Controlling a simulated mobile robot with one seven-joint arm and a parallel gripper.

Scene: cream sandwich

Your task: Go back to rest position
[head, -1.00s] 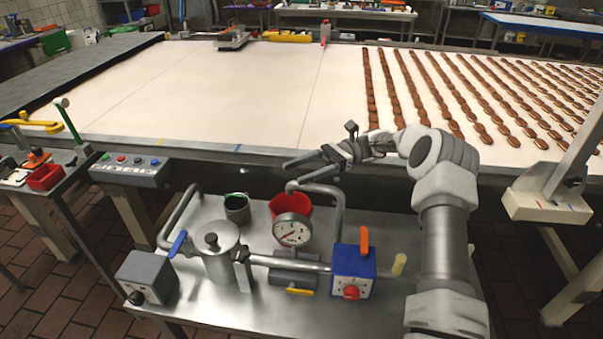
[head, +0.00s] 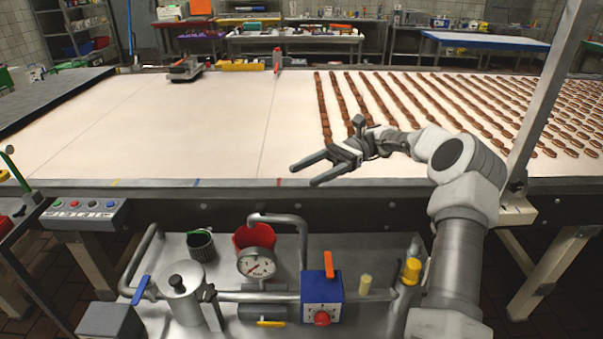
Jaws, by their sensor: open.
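My gripper (head: 303,175) is open and empty. Its two dark fingers point left, apart from each other, in front of the near edge of the white conveyor belt (head: 200,130) in the picture. My arm comes up from the lower right, bends at the elbow and reaches left to the gripper. Nothing sits between the fingers. Whether the fingers hang over the belt or short of it I cannot tell for sure.
Below the gripper is a metal cart (head: 345,256) with a pressure gauge (head: 256,263), a red cup (head: 254,237), a lidded pot (head: 184,290) and a blue box (head: 321,296). Rows of brown biscuits (head: 440,105) cover the belt's right side. A button panel (head: 84,213) and a post (head: 550,95) flank it.

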